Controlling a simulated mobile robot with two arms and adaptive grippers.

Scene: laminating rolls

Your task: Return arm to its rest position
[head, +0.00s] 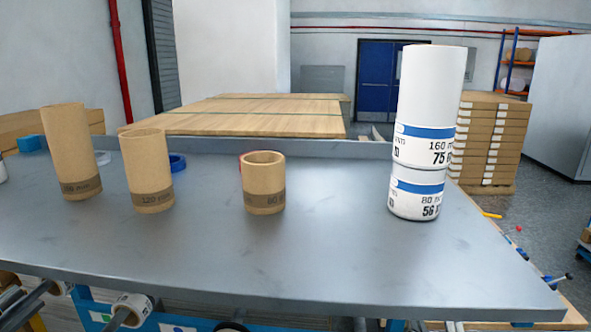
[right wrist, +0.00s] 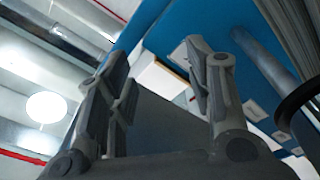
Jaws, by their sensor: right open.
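My right gripper (right wrist: 157,62) shows in the right wrist view with its two fingers spread apart and nothing between them. It is not in the head view, and neither is my left gripper. On the grey table (head: 320,255) stand a tall brown tube (head: 69,145), a medium brown tube marked 120 (head: 147,165) and a short brown tube marked 80 (head: 263,180), all upright and apart. At the right, a tall white roll marked 160 (head: 430,100) stands on a short white roll marked 80 (head: 416,195).
Blue tape (head: 178,163) lies behind the medium tube, and a blue block (head: 31,143) sits at the far left. The table's front middle is clear. Rolls on bars (head: 130,309) are below the front edge. In the right wrist view, a blue panel (right wrist: 175,25) is close by.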

